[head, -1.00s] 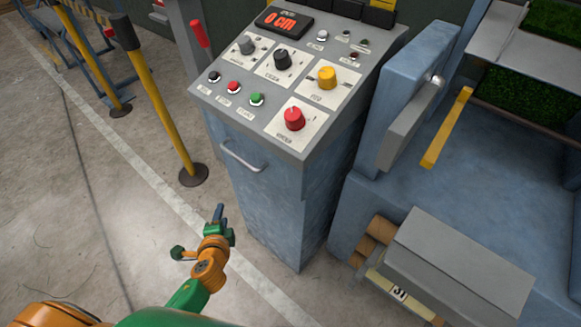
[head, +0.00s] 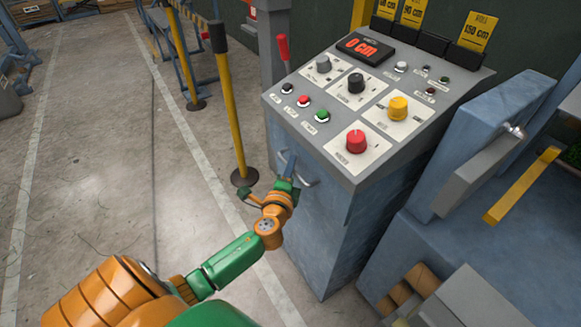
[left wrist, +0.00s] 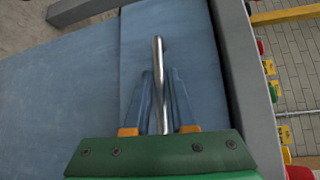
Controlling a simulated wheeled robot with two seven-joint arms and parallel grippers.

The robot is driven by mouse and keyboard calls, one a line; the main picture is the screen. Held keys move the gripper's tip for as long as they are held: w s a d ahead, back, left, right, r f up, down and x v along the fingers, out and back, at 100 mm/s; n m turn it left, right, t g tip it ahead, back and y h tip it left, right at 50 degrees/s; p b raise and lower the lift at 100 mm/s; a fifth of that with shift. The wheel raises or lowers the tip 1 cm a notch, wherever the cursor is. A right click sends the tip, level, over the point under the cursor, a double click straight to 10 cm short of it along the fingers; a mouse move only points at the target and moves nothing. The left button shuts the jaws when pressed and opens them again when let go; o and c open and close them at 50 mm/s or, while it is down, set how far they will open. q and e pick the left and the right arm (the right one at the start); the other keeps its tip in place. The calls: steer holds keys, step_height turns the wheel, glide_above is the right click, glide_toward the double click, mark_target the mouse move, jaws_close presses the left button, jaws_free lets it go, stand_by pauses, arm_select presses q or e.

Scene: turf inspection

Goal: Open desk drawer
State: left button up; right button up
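The blue-grey control desk (head: 345,230) stands upright, with a metal bar handle (head: 306,175) near the top of its front. My left gripper (head: 287,163) is at the handle, reaching up from the lower left. In the left wrist view the handle bar (left wrist: 158,70) runs between the two fingers of the left gripper (left wrist: 161,75), with a finger on each side and narrow gaps beside the bar. The fingers look open around it, not closed on it. The drawer front (left wrist: 165,30) looks flush with the desk. My right gripper is out of view.
The desk's sloped top carries a red knob (head: 357,141), a yellow knob (head: 398,108), other knobs, buttons and a 0 cm display (head: 366,49). A yellow-and-black post (head: 229,110) stands left of the desk. A blue machine (head: 480,230) is at right.

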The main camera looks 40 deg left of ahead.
arm_select(q)
jaws_close()
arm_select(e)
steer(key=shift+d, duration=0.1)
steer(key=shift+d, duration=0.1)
arm_select(q)
steer(key=shift+s+f, duration=0.1)
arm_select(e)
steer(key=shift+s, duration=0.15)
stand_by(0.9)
